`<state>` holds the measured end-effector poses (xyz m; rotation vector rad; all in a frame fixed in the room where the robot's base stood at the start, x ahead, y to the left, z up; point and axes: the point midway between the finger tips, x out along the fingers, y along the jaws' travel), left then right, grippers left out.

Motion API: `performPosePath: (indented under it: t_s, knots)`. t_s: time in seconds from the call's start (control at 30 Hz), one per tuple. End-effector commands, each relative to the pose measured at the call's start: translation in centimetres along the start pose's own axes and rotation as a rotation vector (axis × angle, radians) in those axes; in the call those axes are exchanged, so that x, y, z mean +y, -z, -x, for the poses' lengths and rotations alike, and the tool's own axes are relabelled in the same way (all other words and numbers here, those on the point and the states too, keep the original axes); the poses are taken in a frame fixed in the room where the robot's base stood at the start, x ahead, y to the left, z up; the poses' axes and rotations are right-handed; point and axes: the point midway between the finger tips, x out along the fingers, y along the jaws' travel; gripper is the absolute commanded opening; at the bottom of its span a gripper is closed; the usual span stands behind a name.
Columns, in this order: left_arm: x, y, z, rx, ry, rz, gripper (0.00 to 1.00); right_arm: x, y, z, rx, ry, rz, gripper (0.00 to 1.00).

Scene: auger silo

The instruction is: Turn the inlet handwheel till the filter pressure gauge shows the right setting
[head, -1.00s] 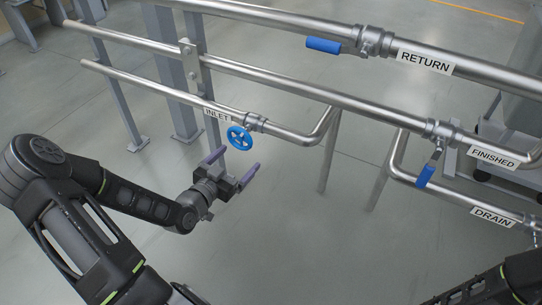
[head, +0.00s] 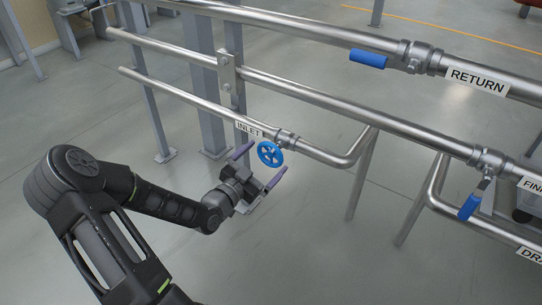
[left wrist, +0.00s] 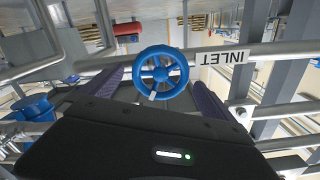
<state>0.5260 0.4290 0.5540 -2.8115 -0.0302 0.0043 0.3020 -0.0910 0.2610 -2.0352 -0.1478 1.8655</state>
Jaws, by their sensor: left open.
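The inlet handwheel (head: 270,153) is a small blue spoked wheel on the steel pipe, beside the white INLET label (head: 250,130). In the left wrist view the handwheel (left wrist: 160,72) sits centrally, between the lines of the two purple fingers. My left gripper (head: 259,165) is open and empty, its fingers pointing at the wheel, one towards each side. I cannot tell whether either finger touches the rim. No filter pressure gauge can be made out in either view. My right gripper is out of sight.
The RETURN pipe (head: 300,39) with a blue lever (head: 368,59) runs above. Another blue lever (head: 470,206) hangs from the pipe at the right. A grey post (head: 203,80) stands behind the pipes on the left. The floor below the inlet pipe is clear.

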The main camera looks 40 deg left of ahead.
Motion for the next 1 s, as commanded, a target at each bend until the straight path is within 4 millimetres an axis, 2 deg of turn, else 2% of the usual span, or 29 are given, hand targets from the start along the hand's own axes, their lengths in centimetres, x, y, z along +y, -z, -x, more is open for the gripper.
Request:
performPosePath:
  t_s: [0.1, 0.23, 0.57, 1.0]
  knots:
    - [0.1, -0.2, -1.9, 0.002, -0.001, 0.001, 1.00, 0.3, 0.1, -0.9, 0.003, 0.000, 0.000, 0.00]
    - [0.1, -0.1, -3.2, 0.001, -0.001, 0.001, 1.00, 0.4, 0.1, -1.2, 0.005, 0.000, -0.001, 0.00]
    - [0.0, 0.0, -3.5, -0.001, 0.000, 0.001, 1.00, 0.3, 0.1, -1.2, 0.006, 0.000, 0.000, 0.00]
    - [0.0, 0.0, -3.5, -0.001, 0.000, 0.002, 0.64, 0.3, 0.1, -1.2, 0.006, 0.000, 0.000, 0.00]
